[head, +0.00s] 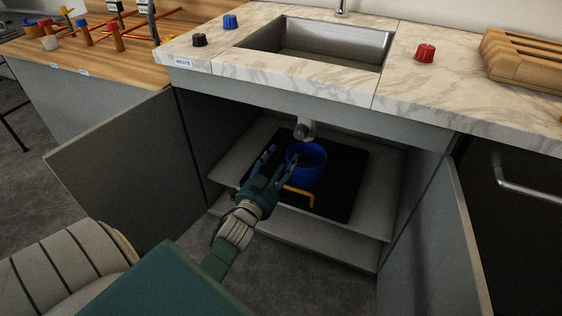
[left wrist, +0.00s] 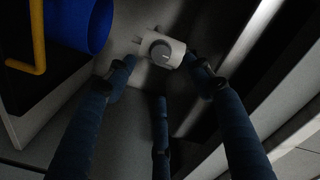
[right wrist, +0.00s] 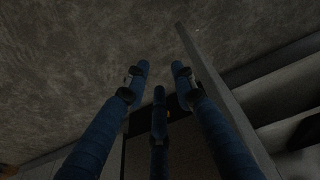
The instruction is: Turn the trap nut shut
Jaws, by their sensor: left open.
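The grey sink trap (head: 305,129) hangs under the sink inside the open cabinet. In the left wrist view, the round grey trap nut (left wrist: 160,53) sits on a pale fitting (left wrist: 176,47) and shows ahead of my fingertips. My left gripper (head: 281,152) reaches into the cabinet, in front of and below the trap. Its fingers are spread, one to each side of the nut in the left wrist view; I see no clear contact. My right gripper (right wrist: 161,68) shows only in its own wrist view, fingers apart and empty before a brownish textured surface.
A blue bucket (head: 310,176) with a yellow handle (head: 299,195) stands on a black mat (head: 345,190) below the trap, close beside my left fingers. Open cabinet doors flank the opening, left (head: 125,165) and right (head: 432,255). The marble counter (head: 290,70) lies above.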

